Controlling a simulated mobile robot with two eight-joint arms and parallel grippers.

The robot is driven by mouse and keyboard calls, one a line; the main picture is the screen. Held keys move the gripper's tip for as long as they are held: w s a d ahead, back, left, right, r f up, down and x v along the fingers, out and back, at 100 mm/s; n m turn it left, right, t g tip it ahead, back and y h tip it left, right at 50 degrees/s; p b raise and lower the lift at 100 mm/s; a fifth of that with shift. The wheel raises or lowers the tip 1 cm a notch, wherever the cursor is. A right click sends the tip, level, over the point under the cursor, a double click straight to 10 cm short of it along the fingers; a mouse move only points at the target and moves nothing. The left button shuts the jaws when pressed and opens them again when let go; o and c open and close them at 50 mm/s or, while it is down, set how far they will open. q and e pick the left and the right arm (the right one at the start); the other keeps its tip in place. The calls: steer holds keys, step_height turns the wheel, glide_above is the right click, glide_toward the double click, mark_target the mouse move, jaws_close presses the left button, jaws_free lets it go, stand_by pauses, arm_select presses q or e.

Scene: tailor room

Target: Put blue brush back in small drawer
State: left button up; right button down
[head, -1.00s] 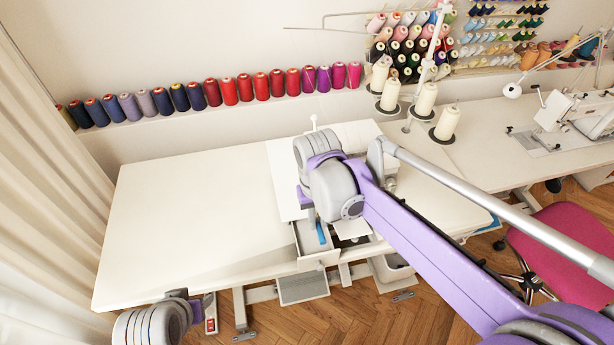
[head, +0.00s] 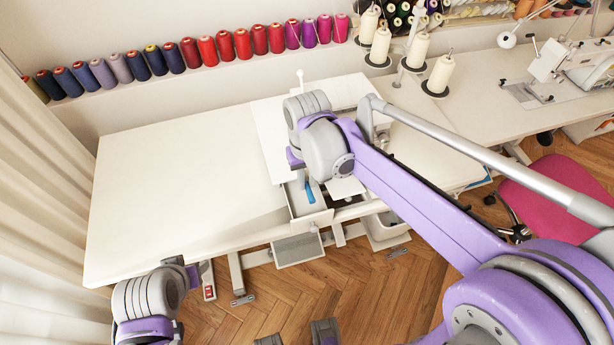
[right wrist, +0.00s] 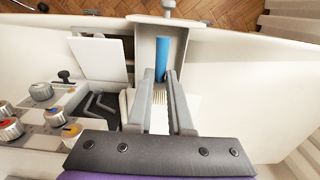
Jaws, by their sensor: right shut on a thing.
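The blue brush (head: 310,192) shows its blue handle over the open small drawer (head: 318,220). My right gripper (right wrist: 160,78) is shut on the blue brush (right wrist: 161,55), which sticks out past the fingertips toward the drawer front (right wrist: 165,18). The brush lies within the drawer's outline; I cannot tell whether it touches the bottom. My right arm hides the rear of the drawer in the head view.
The drawer is pulled out from the white table (head: 180,180). A white bin (head: 385,230) hangs right of it. Thread cones (head: 440,75) stand behind. A pink chair (head: 560,195) is at the right. In the right wrist view, knobs (right wrist: 42,92) line the left.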

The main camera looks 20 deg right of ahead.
steer(key=b, duration=0.4)
glide_above(307, 208)
steer(key=shift+f, duration=3.4)
steer(key=shift+f+b, duration=1.4)
steer(key=shift+f, duration=0.5)
steer(key=c, duration=0.8)
jaws_free()
steer(key=shift+o, duration=0.2)
step_height(307, 208, up, 11)
steer(key=shift+f+p, duration=0.1)
steer(key=shift+p, duration=0.6)
steer(key=s+d+f+t+p, duration=0.1)
steer(key=s+d+t+p, duration=0.1)
steer(key=s, duration=0.4)
steer(key=s+d+f+t+p, duration=0.1)
steer(key=s+d+t+p, duration=0.2)
steer(key=s, duration=0.4)
steer(key=shift+s+d+p, duration=0.3)
steer(key=shift+d+p, duration=0.2)
steer(key=shift+d, duration=0.3)
